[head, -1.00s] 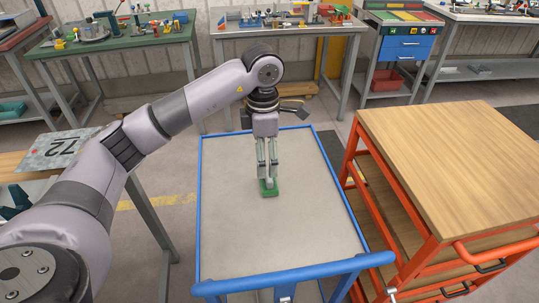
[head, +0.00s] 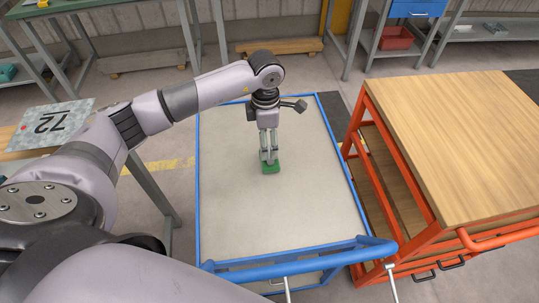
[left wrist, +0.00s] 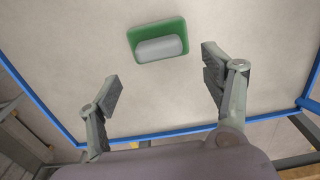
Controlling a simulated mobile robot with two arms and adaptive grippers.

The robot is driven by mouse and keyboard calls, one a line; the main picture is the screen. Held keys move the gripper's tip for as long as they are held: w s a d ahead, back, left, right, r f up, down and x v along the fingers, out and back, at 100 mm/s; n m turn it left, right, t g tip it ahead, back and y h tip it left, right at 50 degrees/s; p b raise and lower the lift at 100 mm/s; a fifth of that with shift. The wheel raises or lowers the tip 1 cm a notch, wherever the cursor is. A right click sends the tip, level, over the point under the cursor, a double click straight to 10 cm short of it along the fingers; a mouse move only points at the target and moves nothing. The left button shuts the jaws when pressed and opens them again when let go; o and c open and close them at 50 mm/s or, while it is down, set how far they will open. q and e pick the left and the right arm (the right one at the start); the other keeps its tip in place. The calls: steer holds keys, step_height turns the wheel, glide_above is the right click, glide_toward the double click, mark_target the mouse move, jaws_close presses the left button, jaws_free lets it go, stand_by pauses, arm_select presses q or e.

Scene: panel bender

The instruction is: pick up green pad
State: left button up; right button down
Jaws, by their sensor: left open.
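The green pad (head: 271,170) lies on the grey top of the blue-framed cart (head: 280,222), near its middle. In the left wrist view the pad (left wrist: 151,30) is a green block with a rounded grey grip on top. It lies beyond the fingertips, within the span between them. My left gripper (head: 268,157) points down over the pad in the head view. In the left wrist view the gripper (left wrist: 161,79) is open, with nothing between its fingers. The exact height of the fingers above the pad is hard to tell. My right gripper is not in view.
An orange-framed cart with a wooden top (head: 450,140) stands close on the right. A table with a plate marked 72 (head: 50,127) is on the left. Workbenches stand at the back. The blue cart's top is otherwise clear.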

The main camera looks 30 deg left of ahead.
mark_target(269, 157)
arm_select(q)
steer(key=shift+f, duration=0.5)
step_height(269, 157, down, 4)
steer(key=shift+f+p, duration=0.2)
steer(key=shift+p, duration=0.7)
steer(key=shift+f, duration=0.35)
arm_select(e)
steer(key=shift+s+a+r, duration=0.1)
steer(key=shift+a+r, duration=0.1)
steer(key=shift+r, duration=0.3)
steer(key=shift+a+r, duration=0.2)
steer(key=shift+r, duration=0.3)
arm_select(q)
steer(key=shift+c, duration=0.3)
steer(key=c, duration=1.2)
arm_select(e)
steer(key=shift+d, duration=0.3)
